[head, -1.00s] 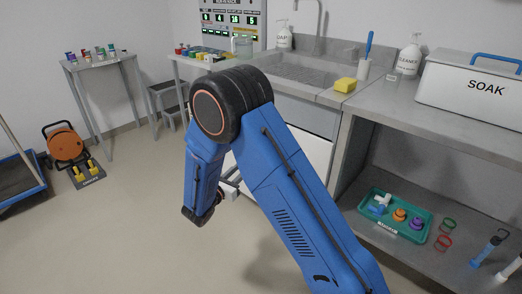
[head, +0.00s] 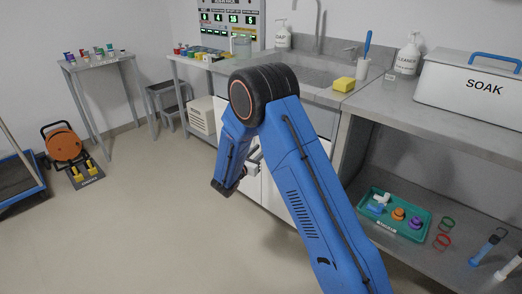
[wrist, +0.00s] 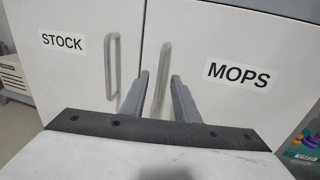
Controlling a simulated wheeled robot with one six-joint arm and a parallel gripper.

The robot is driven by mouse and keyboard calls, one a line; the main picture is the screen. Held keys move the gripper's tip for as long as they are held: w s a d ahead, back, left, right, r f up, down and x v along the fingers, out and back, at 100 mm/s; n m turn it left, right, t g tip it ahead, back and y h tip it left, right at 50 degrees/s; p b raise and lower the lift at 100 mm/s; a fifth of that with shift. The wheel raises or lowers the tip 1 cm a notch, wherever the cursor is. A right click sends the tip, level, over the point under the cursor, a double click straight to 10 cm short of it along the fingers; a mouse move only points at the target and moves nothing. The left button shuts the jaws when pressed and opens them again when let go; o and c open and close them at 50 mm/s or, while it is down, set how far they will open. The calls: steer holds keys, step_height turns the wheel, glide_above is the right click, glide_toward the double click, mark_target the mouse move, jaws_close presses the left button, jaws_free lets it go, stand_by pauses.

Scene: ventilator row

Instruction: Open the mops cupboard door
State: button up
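The mops cupboard door (wrist: 235,45) is white and labelled MOPS, on the right in the wrist view. It looks shut, flush with the door beside it. Its upright grey bar handle (wrist: 161,75) is near its left edge. My gripper (wrist: 160,82) is open, its two fingers pointing at the doors. The handle shows between the fingertips; I cannot tell whether it is within their reach. In the head view the white cupboard front (head: 273,198) under the sink is partly hidden behind my arm, which also hides the gripper's fingertips.
The STOCK door (wrist: 75,75) with its own handle (wrist: 113,68) is to the left. A teal tray (head: 397,233) of small parts lies on the low shelf at right. The sink counter (head: 300,85) is above the cupboard.

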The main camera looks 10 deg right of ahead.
steer(key=shift+x, duration=0.8)
jaws_close()
steer(key=shift+s, duration=0.15)
